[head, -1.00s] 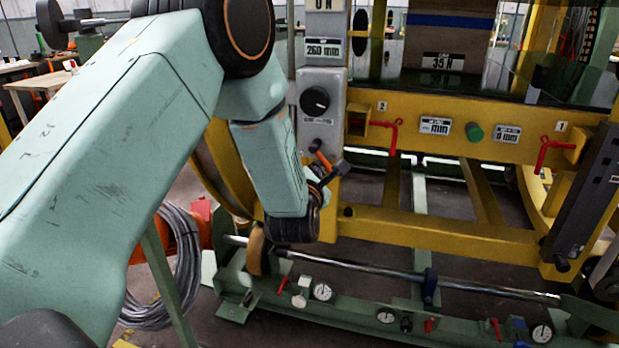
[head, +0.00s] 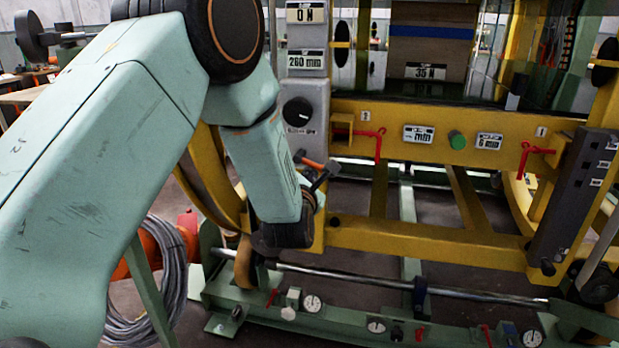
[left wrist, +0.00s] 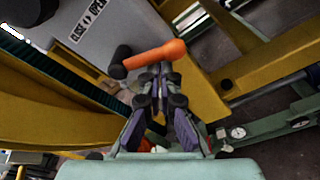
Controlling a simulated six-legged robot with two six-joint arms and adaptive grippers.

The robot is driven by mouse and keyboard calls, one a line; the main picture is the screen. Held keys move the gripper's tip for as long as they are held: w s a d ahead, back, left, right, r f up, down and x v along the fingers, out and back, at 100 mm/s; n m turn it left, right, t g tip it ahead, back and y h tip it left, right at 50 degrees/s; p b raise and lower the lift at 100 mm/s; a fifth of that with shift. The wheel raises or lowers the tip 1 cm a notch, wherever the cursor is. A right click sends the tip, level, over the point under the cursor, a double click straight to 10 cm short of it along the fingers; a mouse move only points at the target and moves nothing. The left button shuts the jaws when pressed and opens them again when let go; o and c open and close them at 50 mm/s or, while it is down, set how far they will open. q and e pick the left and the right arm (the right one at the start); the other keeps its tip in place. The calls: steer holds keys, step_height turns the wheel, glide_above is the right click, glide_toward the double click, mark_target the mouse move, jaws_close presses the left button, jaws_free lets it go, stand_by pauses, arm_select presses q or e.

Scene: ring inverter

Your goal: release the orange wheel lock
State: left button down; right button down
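The orange wheel lock handle (head: 313,163) sits on the yellow frame's left post, below a grey panel. In the left wrist view the handle (left wrist: 157,57) is an orange bar with a black knob at its left end, lying across just beyond my fingertips. My left gripper (left wrist: 162,77) has its fingertips drawn together at the handle's lower edge. Whether they touch it cannot be told. In the head view the left gripper (head: 322,183) is small and dark just below the handle, partly hidden by my wrist. My right gripper is not in view.
The grey panel (head: 303,88) carries a black knob (head: 297,112) and an OPEN label shows in the wrist view. Red clamps (head: 377,143) hang on the yellow crossbeam (head: 480,160). A green base with gauges (head: 375,327) and a metal rod lie below. A coiled cable hangs lower left.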

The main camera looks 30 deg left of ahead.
arm_select(q)
steer(key=shift+w+r, duration=0.1)
steer(key=shift+r, duration=0.05)
